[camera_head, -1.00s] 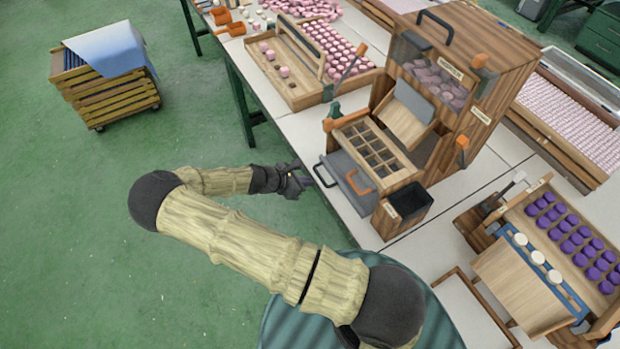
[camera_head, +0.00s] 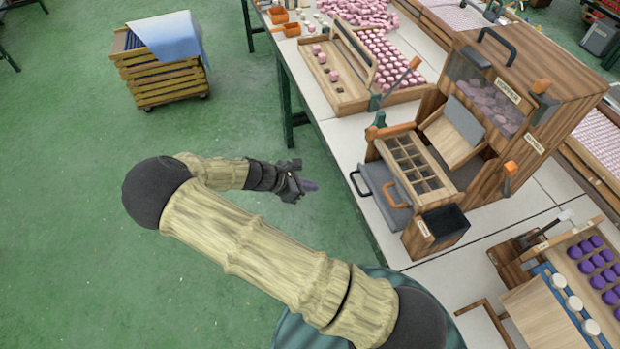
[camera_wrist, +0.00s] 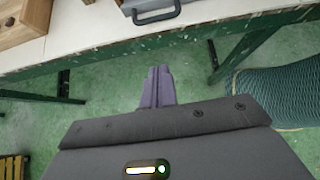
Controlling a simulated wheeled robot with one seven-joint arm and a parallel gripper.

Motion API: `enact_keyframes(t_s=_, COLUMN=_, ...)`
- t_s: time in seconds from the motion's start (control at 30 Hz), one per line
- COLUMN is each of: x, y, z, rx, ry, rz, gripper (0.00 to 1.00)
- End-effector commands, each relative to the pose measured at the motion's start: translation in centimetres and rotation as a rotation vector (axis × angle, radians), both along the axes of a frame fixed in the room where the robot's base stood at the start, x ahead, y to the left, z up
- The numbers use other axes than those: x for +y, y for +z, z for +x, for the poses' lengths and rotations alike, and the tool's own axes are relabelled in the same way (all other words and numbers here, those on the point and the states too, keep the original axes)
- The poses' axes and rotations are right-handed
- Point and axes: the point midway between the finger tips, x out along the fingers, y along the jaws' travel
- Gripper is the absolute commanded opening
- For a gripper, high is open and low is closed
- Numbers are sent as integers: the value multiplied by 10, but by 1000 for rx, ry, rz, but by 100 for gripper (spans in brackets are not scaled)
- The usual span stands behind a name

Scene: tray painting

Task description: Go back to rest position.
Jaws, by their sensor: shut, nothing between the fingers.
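My gripper (camera_head: 308,186) is at the end of my bent arm, over the green floor to the left of the table's front edge. In the wrist view its purple fingers (camera_wrist: 158,86) are together with nothing between them. The fingertips point toward the table edge and are apart from it.
The white table (camera_head: 345,140) carries a wooden hopper machine (camera_head: 545,100) with a compartment tray (camera_head: 415,160) and a grey drawer (camera_head: 382,196) with a dark handle jutting past the edge. A slatted crate (camera_head: 160,80) with a blue cloth stands on the floor.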

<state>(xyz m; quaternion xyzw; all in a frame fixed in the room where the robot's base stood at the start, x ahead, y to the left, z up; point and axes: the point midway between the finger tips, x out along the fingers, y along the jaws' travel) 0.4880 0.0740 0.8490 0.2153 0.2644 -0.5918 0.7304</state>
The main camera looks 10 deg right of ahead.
Motion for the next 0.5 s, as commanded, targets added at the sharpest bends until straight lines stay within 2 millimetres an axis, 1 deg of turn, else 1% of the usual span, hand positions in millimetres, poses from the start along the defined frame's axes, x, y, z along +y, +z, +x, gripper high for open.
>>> enact_keyframes(t_s=0.23, x=-2, y=0, z=0, rx=-1, ry=-6, rz=1, gripper=0)
enact_keyframes(t_s=0.33, x=-6, y=2, z=-2, rx=-8, ry=-34, rz=23, gripper=0)
enact_keyframes(t_s=0.43, x=-13, y=6, z=-9, rx=-29, ry=-113, rz=82, gripper=0)
enact_keyframes(t_s=0.5, x=-19, y=11, z=-16, rx=-53, ry=-197, rz=144, gripper=0)
